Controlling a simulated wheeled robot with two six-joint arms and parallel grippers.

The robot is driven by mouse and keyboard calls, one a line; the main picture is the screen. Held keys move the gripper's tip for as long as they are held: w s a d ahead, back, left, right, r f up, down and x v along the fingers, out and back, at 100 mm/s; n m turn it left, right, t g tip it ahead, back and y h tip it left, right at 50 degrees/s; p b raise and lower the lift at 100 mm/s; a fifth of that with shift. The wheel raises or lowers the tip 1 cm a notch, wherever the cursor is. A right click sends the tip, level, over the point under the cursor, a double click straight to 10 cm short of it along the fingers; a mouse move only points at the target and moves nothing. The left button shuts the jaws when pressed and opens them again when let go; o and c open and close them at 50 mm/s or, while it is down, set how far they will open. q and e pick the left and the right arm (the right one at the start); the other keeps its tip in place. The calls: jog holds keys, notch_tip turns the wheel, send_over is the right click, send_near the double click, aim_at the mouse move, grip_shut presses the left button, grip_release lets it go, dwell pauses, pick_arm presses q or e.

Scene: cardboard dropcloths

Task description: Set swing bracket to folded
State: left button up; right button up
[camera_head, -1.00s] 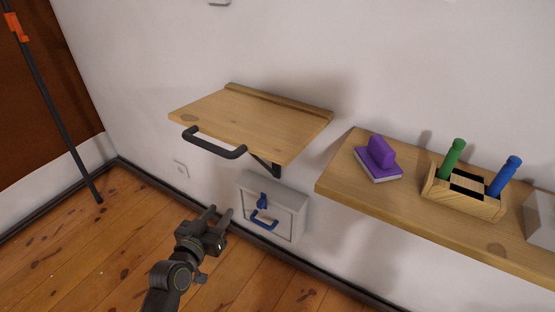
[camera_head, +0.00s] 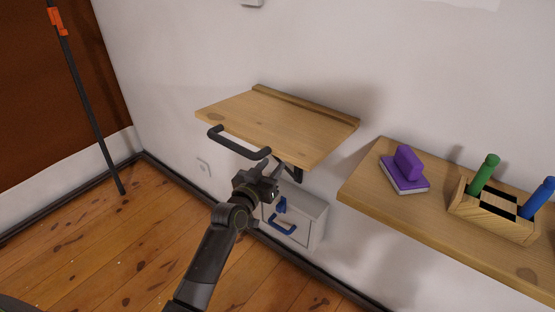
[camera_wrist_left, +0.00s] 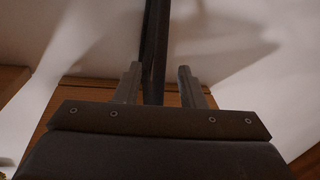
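A wooden wall shelf (camera_head: 275,122) stands out level from the wall, with a black bar handle (camera_head: 238,146) on its front edge. The dark swing bracket (camera_head: 299,174) shows only in part under the shelf, near its right end; my gripper and the board hide the rest. My left gripper (camera_head: 272,174) is just under the shelf, beside the bracket. In the left wrist view, its two fingers (camera_wrist_left: 160,68) are apart, with a dark bar (camera_wrist_left: 155,30), apparently the bracket, running between them. A gap shows at the right finger. My right gripper is not in view.
A grey wall box (camera_head: 311,216) with a blue latch and handle is close below my gripper. A second shelf (camera_head: 400,215) at right holds a purple-handled block (camera_head: 405,168) and a wooden caddy (camera_head: 492,217). Open floor (camera_head: 130,240) lies at left.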

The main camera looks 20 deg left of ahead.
aim_at(277, 159)
pick_arm(q)
jog(key=shift+w+d, duration=0.2)
jog(key=shift+w, duration=0.85)
jog(key=shift+w+d, duration=0.2)
jog(key=shift+w, duration=0.85)
grip_shut()
